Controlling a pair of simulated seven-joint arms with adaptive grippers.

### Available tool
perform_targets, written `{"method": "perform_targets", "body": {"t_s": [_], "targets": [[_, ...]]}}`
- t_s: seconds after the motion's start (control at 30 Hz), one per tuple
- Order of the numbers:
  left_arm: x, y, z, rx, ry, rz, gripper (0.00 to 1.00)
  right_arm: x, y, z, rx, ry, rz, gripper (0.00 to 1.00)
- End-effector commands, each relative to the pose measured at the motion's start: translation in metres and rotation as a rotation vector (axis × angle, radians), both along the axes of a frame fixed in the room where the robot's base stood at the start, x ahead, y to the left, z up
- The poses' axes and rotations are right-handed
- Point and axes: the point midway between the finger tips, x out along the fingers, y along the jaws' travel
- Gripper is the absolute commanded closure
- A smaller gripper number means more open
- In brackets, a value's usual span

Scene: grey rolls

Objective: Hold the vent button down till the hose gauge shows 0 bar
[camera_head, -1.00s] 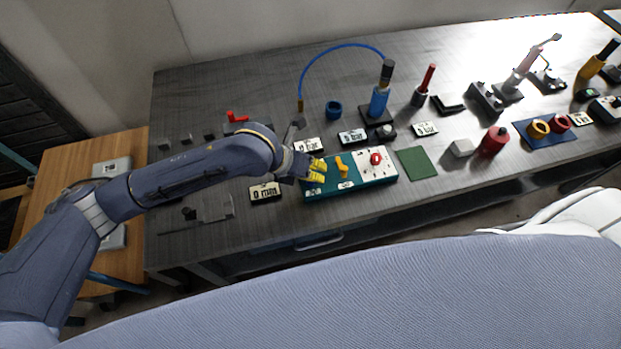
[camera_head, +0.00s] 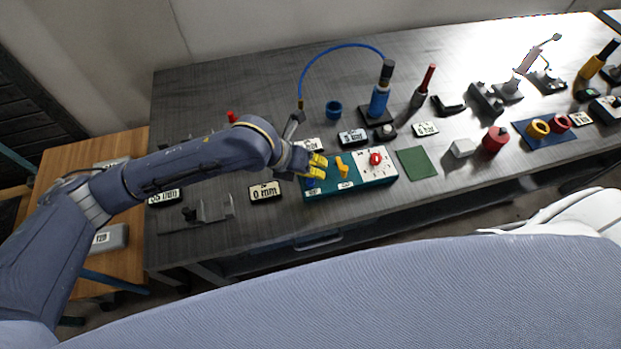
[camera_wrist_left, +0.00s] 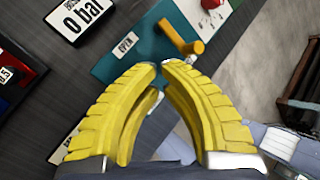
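My left gripper (camera_head: 316,166), with ribbed yellow fingers, is over the left end of a teal control panel (camera_head: 376,183). A display (camera_head: 352,137) behind the panel appears to read 0 bar. A blue hose (camera_head: 340,46) arches behind to a blue cylinder (camera_head: 379,101). My right gripper is out of view.
A yellow lever (camera_head: 342,167) and red knob (camera_head: 375,158) stand on the panel right of the gripper. A green mat (camera_head: 416,162) and several bench tools lie to the right.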

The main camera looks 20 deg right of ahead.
Motion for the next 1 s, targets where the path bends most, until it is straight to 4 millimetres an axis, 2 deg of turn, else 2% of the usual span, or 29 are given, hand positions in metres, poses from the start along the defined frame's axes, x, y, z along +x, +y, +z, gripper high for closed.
{"method": "perform_targets", "body": {"t_s": [0.6,1.0], "targets": [[0.000,0.000,0.045,0.000,-0.001,-0.002,1.00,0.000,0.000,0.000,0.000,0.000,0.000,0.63],[0.000,0.000,0.050,0.000,-0.001,-0.001,1.00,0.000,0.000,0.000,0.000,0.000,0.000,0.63]]}}
